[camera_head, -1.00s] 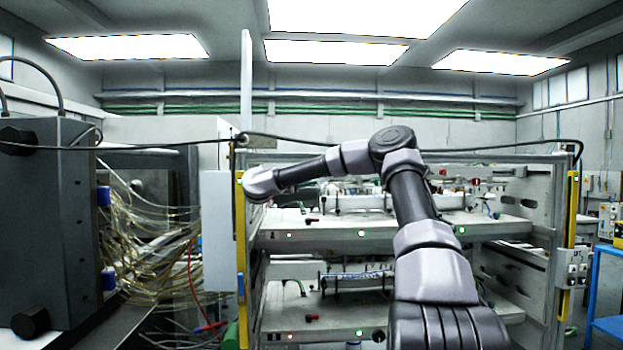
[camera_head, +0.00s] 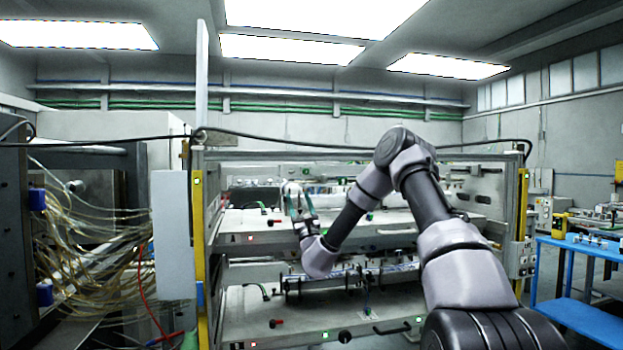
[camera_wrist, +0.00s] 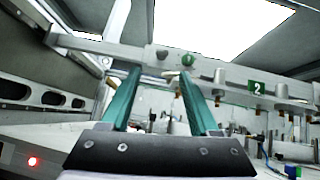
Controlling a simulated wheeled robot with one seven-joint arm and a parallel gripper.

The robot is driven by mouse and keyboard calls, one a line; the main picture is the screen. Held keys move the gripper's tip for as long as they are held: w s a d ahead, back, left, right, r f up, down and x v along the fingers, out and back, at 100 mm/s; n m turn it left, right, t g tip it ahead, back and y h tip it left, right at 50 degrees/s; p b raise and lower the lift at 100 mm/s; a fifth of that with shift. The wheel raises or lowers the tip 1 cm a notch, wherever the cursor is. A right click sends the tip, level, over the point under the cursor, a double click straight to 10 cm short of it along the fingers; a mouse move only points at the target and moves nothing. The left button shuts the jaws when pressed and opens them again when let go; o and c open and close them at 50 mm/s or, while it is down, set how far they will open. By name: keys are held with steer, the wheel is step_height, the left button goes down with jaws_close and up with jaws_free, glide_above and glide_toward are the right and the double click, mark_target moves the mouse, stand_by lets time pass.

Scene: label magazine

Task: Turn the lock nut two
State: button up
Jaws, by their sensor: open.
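In the wrist view a green label marked 2 (camera_wrist: 257,88) sits on a pale rail (camera_wrist: 232,80) that runs across the picture. Grey cylinder-shaped fittings (camera_wrist: 220,76) sit on the rail on both sides of the label; I cannot tell for sure which one is lock nut two. My gripper (camera_wrist: 160,74) has two green fingers, spread apart with nothing held between them. They point up toward the rail, left of the label. In the head view my gripper (camera_head: 293,194) is above the upper shelf, and the lock nut is too small to make out.
The upper shelf (camera_head: 250,225) and lower shelf (camera_head: 240,305) of the rack carry fittings and small red-tipped handles. Yellow posts (camera_head: 200,230) flank the rack. Many loose hoses (camera_head: 90,235) hang at the left. A blue table (camera_head: 580,260) stands at the right.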

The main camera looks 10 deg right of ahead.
mark_target(292, 173)
steer(key=shift+h, duration=0.3)
steer(key=x, duration=1)
steer(key=shift+w+d+r, duration=0.1)
steer(key=shift+w+r, duration=0.1)
steer(key=shift+w, duration=0.05)
jaws_close()
